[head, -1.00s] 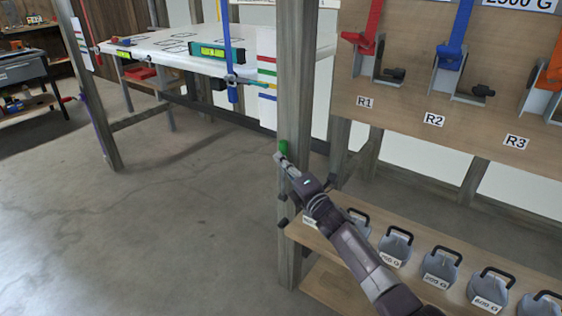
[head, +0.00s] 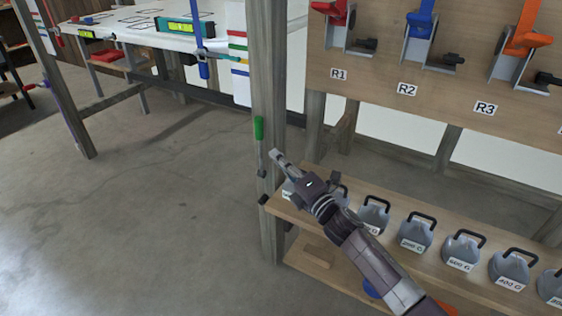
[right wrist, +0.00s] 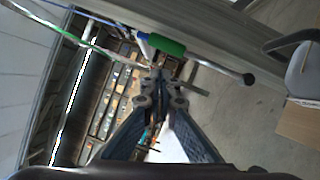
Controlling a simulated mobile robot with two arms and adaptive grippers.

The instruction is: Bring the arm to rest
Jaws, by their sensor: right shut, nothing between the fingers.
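My right gripper (head: 275,155) is shut and empty. In the head view it is in front of the wooden post, just right of a green-handled lever (head: 259,130) on that post, and apart from it in the picture. The right arm reaches in from the lower right, above the shelf of weights. In the right wrist view the gripper's fingers (right wrist: 158,78) come together at the centre, and the green handle (right wrist: 166,45) shows just beyond them. My left gripper is not in view.
A wooden shelf (head: 312,270) holds several grey weights (head: 416,232) with black handles, close to my right arm. A board (head: 420,95) above carries red, blue and orange levers marked R1, R2 and R3. The left floor is clear.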

